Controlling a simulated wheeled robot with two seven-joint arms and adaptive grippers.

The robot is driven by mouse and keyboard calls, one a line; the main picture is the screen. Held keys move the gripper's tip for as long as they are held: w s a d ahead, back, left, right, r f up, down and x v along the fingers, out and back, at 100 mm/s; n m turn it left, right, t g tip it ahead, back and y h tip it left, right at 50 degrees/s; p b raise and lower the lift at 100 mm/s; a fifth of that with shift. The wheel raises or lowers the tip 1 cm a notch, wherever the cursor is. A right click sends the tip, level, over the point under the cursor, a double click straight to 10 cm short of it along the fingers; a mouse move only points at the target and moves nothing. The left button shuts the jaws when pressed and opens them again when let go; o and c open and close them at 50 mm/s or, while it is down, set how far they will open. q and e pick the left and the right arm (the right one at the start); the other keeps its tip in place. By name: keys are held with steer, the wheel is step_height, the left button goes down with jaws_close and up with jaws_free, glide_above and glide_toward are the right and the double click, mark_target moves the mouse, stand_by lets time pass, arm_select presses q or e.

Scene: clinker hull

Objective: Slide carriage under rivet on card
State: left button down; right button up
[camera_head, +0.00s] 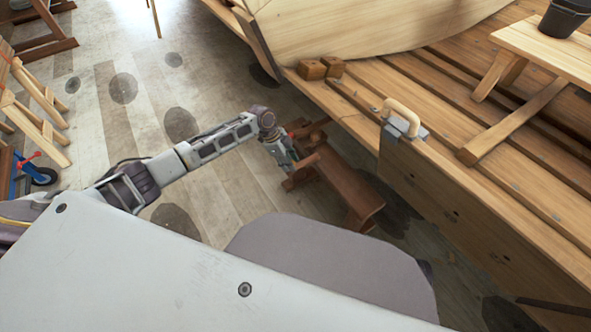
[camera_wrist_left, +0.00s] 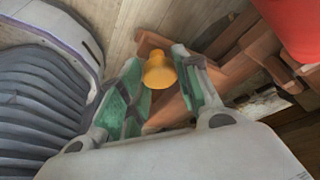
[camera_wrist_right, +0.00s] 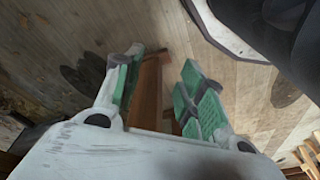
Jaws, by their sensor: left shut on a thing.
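My left gripper (camera_head: 281,153) is at the far end of a low brown wooden stand (camera_head: 345,182) on the floor. In the left wrist view the left gripper (camera_wrist_left: 160,70) is shut on a yellow-orange knob (camera_wrist_left: 159,74), with brown wooden parts behind it. I cannot tell which part is the carriage. A small pale patch (camera_wrist_left: 266,103) by the wood may be the card. No rivet is clear. In the right wrist view my right gripper (camera_wrist_right: 155,75) is open, its fingers apart, with a brown wooden beam (camera_wrist_right: 147,90) beyond them. The right gripper does not show in the head view.
A grey clamp with a pale handle (camera_head: 402,118) sits on the plank edge. A red object (camera_wrist_left: 297,25) is close to the left gripper. Open floor (camera_head: 225,185) lies left of the stand.

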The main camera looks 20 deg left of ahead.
arm_select(q)
steer(key=shift+w+a, duration=0.9)
steer(key=shift+a, duration=0.3)
steer(key=c, duration=1)
jaws_free()
steer(key=shift+c, duration=0.2)
steer(key=shift+r, duration=0.15)
steer(key=v, duration=1.1)
steer(key=shift+a+r, duration=0.2)
steer(key=shift+r, duration=0.1)
